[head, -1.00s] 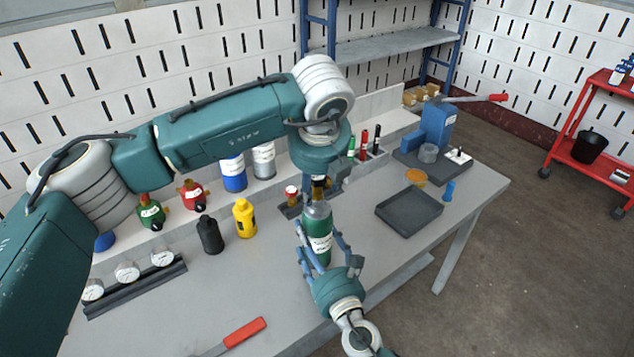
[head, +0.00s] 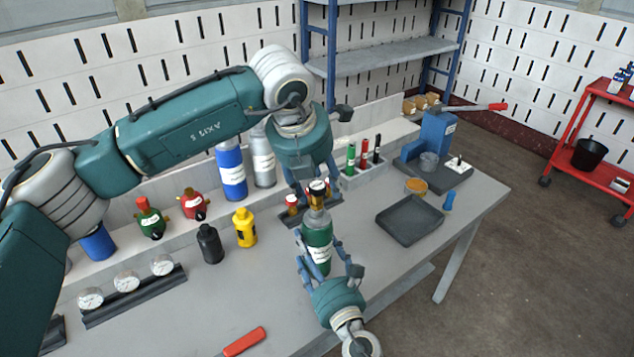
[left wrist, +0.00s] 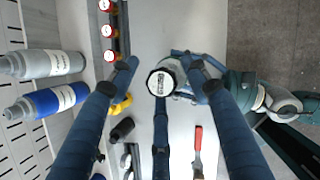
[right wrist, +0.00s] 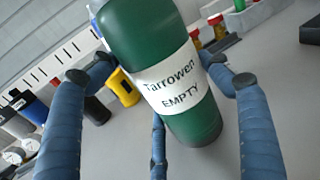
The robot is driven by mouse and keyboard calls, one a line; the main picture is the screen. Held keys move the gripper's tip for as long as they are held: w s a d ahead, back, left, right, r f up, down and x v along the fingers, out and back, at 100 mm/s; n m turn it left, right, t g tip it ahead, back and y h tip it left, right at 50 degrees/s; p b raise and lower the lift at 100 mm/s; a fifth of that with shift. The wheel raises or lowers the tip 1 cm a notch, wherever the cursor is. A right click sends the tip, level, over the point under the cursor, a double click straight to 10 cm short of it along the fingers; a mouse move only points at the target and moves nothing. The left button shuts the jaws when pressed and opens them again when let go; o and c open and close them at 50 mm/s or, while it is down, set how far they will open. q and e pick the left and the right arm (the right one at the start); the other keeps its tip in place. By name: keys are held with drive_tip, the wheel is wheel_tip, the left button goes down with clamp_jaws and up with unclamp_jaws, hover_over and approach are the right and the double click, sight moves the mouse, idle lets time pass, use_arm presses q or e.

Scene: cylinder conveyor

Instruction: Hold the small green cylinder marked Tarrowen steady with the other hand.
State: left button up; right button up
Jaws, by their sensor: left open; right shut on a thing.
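The small green cylinder (head: 318,236) stands upright near the table's front edge. Its label in the right wrist view (right wrist: 172,80) reads "Tarrowen EMPTY". My right gripper (head: 322,262) is shut around its body from the front, with fingers on both sides. A dark fitting with a pale top (head: 318,187) sits on its neck; the left wrist view shows this top (left wrist: 162,82) from above. My left gripper (head: 312,183) is open, pointing down over the cylinder's top, its fingers (left wrist: 160,68) spread on either side. Contact with the fitting cannot be told.
A rack with red-topped fittings (head: 291,203) stands just behind. Black (head: 210,244) and yellow (head: 245,228) bottles stand to the left, with a gauge rail (head: 135,297). A red-handled tool (head: 245,341) lies in front. A dark tray (head: 409,221) is to the right.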

idle(0.3)
use_arm(q)
drive_tip(key=shift+f, duration=1.25)
clamp_jaws()
unclamp_jaws()
drive_tip(key=shift+d, duration=0.1)
